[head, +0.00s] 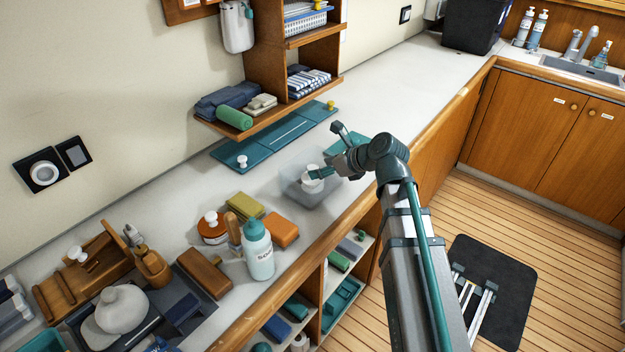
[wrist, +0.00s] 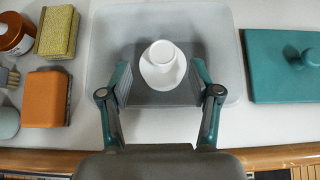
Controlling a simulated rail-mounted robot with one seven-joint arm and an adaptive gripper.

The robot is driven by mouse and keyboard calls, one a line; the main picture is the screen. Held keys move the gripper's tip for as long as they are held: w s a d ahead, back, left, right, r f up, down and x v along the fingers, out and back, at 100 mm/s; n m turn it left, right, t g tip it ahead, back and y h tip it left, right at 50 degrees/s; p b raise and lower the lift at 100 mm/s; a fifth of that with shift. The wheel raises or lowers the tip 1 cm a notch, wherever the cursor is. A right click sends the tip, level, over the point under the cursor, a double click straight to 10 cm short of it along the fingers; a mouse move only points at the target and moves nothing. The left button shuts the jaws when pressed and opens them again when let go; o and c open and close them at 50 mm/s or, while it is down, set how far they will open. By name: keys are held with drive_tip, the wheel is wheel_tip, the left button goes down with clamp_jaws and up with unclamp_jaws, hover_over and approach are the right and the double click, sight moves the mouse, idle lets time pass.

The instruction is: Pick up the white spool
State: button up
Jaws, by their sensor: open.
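The white spool (wrist: 163,64) stands in a shallow translucent tray (wrist: 218,25), with its round flange visible below a narrower top. In the head view, the spool (head: 312,182) is partly covered by my gripper. My gripper (wrist: 161,76) is open, with one teal finger on the left and one on the right of the spool's near side. I see no clear contact between the fingers and the spool. In the head view, my gripper (head: 322,172) is low over the translucent tray (head: 297,196).
A teal lid with a knob (wrist: 290,75) lies right of the tray. An orange sponge (wrist: 46,98) and a yellow sponge (wrist: 57,32) lie left of it. A bottle (head: 258,250) stands near the counter's front edge. A wooden shelf (head: 270,110) overhangs the back.

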sight(313, 167)
drive_tip(key=shift+p+x, duration=0.75)
drive_tip(key=shift+x, duration=1.9)
drive_tip(key=shift+w+d, duration=0.1)
clamp_jaws()
